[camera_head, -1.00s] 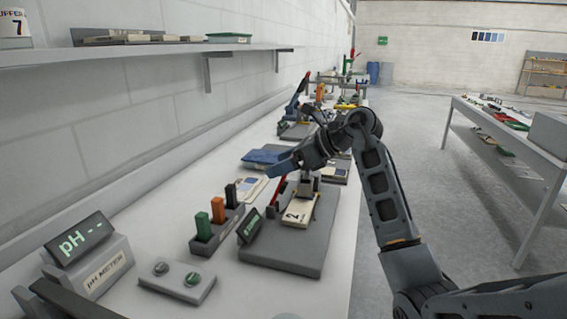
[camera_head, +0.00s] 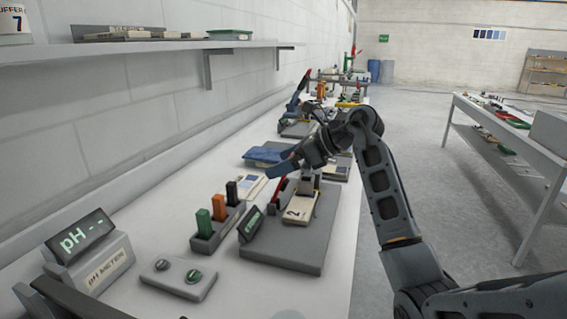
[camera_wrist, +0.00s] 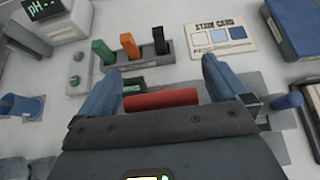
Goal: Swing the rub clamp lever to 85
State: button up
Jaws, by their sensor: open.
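The rub clamp is on a grey base plate (camera_head: 312,253) on the bench, with a cream block marked 2 (camera_head: 299,208) and a small tilted display (camera_head: 251,224). Its red lever (camera_head: 278,194) stands slanted beside the block and is partly hidden by my gripper. My gripper (camera_head: 275,168) is just above the lever. In the wrist view, the red lever (camera_wrist: 161,100) lies across the gap between the blue fingers of my open gripper (camera_wrist: 162,74). I cannot tell whether either finger touches it. The display reading is too small to make out.
A holder with green, orange and black pieces (camera_head: 219,221) stands left of the plate. A pH meter (camera_head: 85,251) and a two-button box (camera_head: 178,279) are nearer. A stain card (camera_wrist: 220,38) and a blue book (camera_wrist: 298,25) lie beyond. A wall shelf (camera_head: 150,50) hangs at left.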

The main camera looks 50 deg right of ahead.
jog(key=b+v, duration=0.1)
jog(key=v, duration=0.6)
jog(key=shift+s, duration=0.25)
jog(key=shift+d, duration=0.1)
jog(key=shift+c, duration=0.5)
